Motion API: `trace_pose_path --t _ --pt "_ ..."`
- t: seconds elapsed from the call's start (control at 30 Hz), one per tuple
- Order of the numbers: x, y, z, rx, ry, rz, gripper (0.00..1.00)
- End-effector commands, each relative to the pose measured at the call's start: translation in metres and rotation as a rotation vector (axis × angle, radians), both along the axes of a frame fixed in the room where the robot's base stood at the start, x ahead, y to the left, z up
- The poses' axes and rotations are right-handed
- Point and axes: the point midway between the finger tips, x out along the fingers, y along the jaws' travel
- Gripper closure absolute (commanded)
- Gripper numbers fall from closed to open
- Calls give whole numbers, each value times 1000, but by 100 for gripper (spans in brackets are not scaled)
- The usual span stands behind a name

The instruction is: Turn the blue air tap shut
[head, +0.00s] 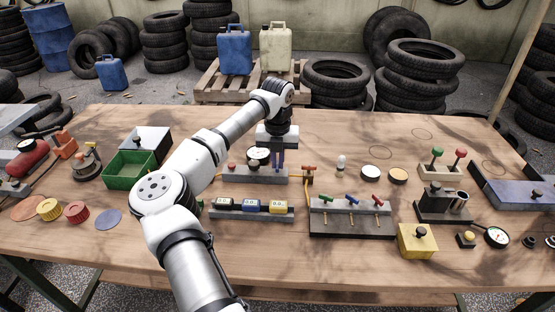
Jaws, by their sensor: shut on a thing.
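My gripper (278,168) points down at the right part of a long grey block (246,177) with a gauge (260,154) behind it. Its jaws are shut on a small blue part there, apparently the blue air tap. Fingers and tap overlap, so the tap's handle angle cannot be made out. A red knob (232,167) sits on the same block to the left, and a red-handled fitting (309,168) with a yellow hose is at its right end.
In front stand a counter block (251,215) and a stand with green, blue and red levers (352,200). A green bin (129,169) is left, a yellow box (416,242) right. Bare table (340,130) lies behind the grey block.

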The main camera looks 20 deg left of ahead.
Motion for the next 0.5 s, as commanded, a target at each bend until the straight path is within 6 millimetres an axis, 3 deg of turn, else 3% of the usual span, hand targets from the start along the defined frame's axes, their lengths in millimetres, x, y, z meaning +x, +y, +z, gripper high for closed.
trace_pose_path --t 0.27,0.5 --pt "0 0 0 0 0 -80 100" --pt "1 0 0 1 -2 -257 100"
